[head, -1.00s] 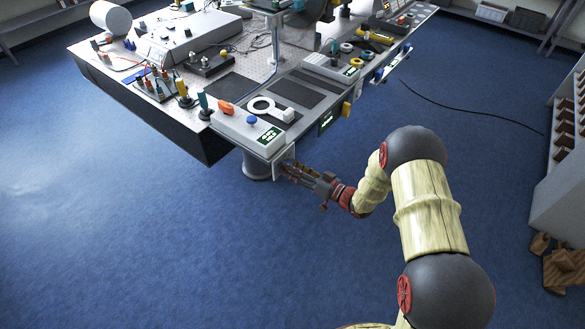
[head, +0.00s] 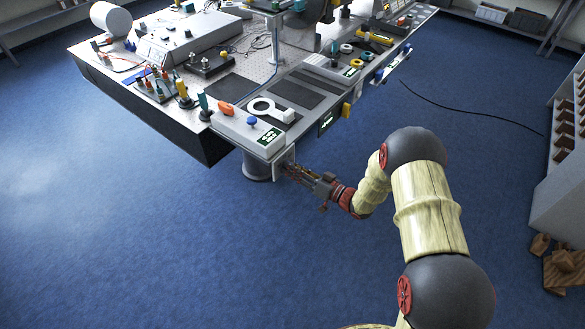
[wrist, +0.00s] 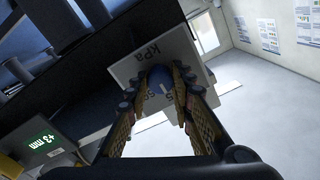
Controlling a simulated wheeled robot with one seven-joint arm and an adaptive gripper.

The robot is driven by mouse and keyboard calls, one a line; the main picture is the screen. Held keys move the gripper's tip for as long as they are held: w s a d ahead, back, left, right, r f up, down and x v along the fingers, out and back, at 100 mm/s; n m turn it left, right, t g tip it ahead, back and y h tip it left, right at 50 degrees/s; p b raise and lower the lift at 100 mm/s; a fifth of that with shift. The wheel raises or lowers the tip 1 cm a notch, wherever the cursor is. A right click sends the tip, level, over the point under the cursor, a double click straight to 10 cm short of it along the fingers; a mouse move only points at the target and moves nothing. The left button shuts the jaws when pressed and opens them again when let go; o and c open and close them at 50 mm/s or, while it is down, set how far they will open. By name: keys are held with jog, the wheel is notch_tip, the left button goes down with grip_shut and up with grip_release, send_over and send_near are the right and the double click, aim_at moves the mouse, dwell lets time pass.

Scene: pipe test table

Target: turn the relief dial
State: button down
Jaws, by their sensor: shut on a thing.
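The relief dial is a blue knob (wrist: 158,78) on a pale plate (wrist: 128,71) marked "kPa", seen in the wrist view. My gripper (wrist: 160,82) has its two fingers closed around the knob, one on each side, and they hide part of it. In the head view my gripper (head: 289,169) reaches the small pale plate (head: 279,169) under the table's near corner. The dial itself is hidden there.
The test table (head: 225,147) carries several instruments, with a white ring-shaped part (head: 264,106) and a blue knob (head: 251,121) near the corner. A green "+3 mm" sign (wrist: 39,140) shows in the wrist view. Blue floor (head: 200,260) in front is clear.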

jog(key=shift+n, duration=0.4)
jog(key=n+b, duration=0.6)
jog(key=n, duration=0.5)
dwell(0.5)
jog(key=shift+r, duration=0.1)
jog(key=c, duration=1.5)
grip_release()
jog(key=shift+c, duration=0.2)
jog(key=v, duration=1.2)
